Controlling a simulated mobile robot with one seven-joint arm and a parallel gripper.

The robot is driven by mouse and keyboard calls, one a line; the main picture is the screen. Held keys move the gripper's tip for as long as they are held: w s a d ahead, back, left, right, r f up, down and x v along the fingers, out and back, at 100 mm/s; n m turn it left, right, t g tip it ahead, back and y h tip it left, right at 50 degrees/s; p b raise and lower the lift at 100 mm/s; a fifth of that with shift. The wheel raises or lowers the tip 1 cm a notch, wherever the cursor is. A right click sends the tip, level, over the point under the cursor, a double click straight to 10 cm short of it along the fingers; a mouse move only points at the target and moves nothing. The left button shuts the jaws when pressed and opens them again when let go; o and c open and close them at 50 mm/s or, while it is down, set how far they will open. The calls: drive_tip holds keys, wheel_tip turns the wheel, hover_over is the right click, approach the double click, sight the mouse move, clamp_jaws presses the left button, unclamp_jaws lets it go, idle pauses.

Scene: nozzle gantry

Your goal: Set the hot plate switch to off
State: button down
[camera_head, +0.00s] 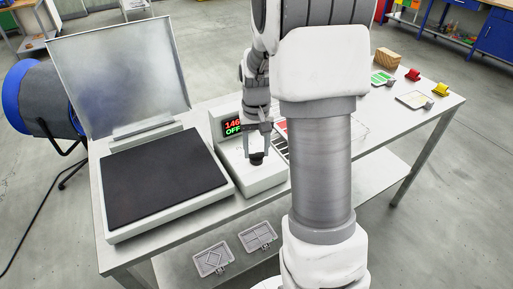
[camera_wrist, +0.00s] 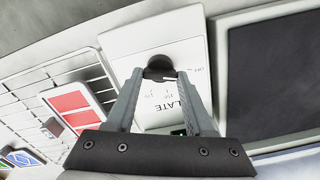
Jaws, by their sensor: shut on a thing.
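The hot plate has a flat black heating surface (camera_head: 160,185) and a white control box (camera_head: 262,180) at its right. The box's display (camera_head: 231,127) shows a red number that looks like 146 and a green OFF. A round black switch knob (camera_head: 257,158) sits on the box's sloped front; it also shows in the wrist view (camera_wrist: 159,66) with a light pointer mark. My gripper (camera_head: 256,152) points down at the knob, and its fingers (camera_wrist: 165,76) are shut on it. The fingers partly hide the printed panel around the knob.
A raised metal lid (camera_head: 120,75) stands behind the heating surface. A wire rack with a red card (camera_wrist: 70,105) is beside the control box. A wooden block (camera_head: 387,58) and small coloured items lie on the table's far right. Two grey trays (camera_head: 258,237) rest on the lower shelf.

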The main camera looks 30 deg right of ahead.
idle(0.5)
drive_tip(key=shift+c, duration=1.4)
unclamp_jaws()
wheel_tip(320, 180, up, 18)
drive_tip(key=p, duration=0.2)
drive_tip(key=shift+f, duration=0.25)
drive_tip(key=s+a+r+n+t, duration=0.1)
drive_tip(key=s+a+n+t, duration=0.1)
drive_tip(key=s+a, duration=0.4)
drive_tip(key=s+a+r+n+t+p, duration=0.1)
drive_tip(key=s+a+t, duration=0.2)
drive_tip(key=s, duration=1)
drive_tip(key=a, duration=0.3)
drive_tip(key=shift+a+r+n+t, duration=0.2)
drive_tip(key=shift+a+n+t, duration=0.1)
drive_tip(key=shift+n, duration=0.1)
